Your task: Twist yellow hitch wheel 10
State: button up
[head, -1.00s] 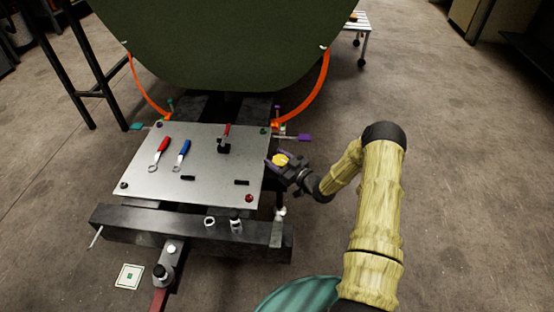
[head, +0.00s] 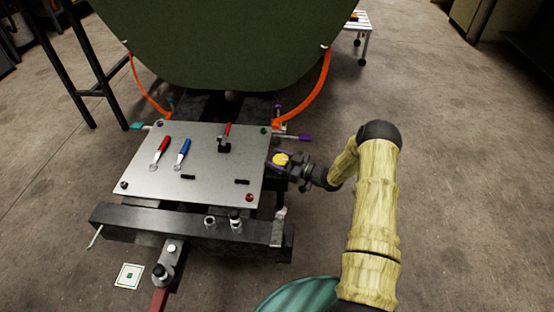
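The yellow hitch wheel (head: 281,159) sits just off the right edge of the grey metal plate, and its top is visible. My gripper (head: 279,164) reaches it from the right, with dark and purple finger parts right at the wheel. One purple finger part shows at the wheel's lower left. The wheel is small in view and the far finger is hard to make out, so I cannot tell whether the fingers press on it.
The grey plate (head: 214,147) carries a red-handled wrench (head: 161,150), a blue-handled wrench (head: 182,152) and a red-handled clamp (head: 225,141). A purple handle (head: 304,138) sticks out just behind my gripper. The large dark green panel (head: 225,45) hangs beyond. Floor at right is open.

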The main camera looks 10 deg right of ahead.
jog(key=o, duration=0.4)
jog(key=shift+c, duration=0.2)
jog(key=p+v, duration=0.6)
jog(key=v, duration=1.1)
jog(key=shift+d, duration=0.15)
jog(key=shift+s+r, duration=0.1)
